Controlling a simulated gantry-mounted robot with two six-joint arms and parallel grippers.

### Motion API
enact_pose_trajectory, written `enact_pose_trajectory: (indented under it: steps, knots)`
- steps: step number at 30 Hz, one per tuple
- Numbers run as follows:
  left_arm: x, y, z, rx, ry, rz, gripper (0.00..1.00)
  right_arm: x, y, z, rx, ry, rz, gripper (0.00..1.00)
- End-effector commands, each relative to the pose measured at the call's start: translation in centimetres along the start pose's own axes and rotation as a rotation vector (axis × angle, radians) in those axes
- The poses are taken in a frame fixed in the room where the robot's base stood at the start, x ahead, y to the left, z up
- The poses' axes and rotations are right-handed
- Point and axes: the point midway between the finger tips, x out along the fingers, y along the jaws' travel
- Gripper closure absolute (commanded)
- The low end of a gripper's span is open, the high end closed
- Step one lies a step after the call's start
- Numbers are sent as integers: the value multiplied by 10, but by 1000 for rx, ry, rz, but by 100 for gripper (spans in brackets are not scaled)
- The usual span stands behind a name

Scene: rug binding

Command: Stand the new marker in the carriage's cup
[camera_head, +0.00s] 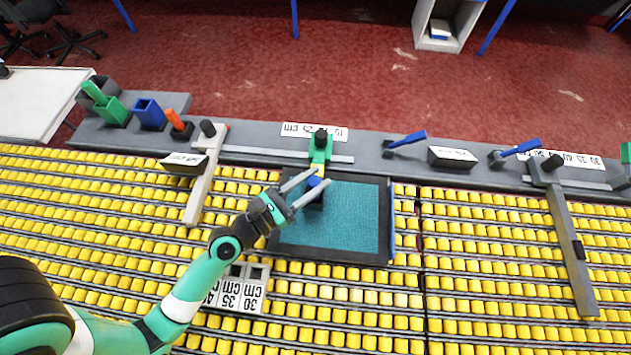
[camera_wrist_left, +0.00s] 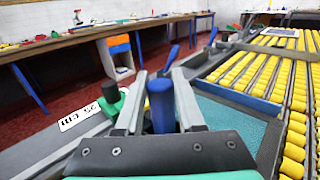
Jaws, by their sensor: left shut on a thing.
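My left gripper (camera_head: 305,192) is shut on a blue marker (camera_head: 314,182) over the top edge of the teal rug (camera_head: 345,225). The left wrist view shows the blue marker (camera_wrist_left: 160,104) upright between the two fingers. The green carriage (camera_head: 319,150) with its black knob sits on the rail just beyond the gripper, with a yellow part at its near end. The carriage's cup is not clearly visible, and I cannot tell whether the marker's lower end is inside it. My right gripper is not in view.
Blue levers (camera_head: 408,139) stand right of the carriage. Length tags (camera_head: 240,290) lie on the yellow rollers.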

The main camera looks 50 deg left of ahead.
Motion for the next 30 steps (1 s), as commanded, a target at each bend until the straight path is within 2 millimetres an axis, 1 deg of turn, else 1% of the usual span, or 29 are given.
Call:
enact_pose_trajectory:
  steps: [3, 7, 8, 12, 13, 25, 28, 30]
  knots:
    - [0, 0, 2, 0, 0, 0, 100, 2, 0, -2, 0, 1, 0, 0]
    - [0, 0, -2, 0, 0, -1, 100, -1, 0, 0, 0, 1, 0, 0]
    - [0, 0, -2, 1, 0, -1, 59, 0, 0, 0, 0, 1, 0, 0]
    - [0, 0, -1, 1, 0, -1, 34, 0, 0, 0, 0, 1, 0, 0]
    - [0, 0, -1, 1, 0, -1, 32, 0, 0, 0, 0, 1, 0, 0]
    - [0, 0, -1, 1, 0, -1, 32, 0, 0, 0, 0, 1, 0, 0]
    - [0, 0, 5, 0, -1, -1, 32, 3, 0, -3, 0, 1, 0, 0]
    - [-8, 1, 0, 1, 2, 2, 32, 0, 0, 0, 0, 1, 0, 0]
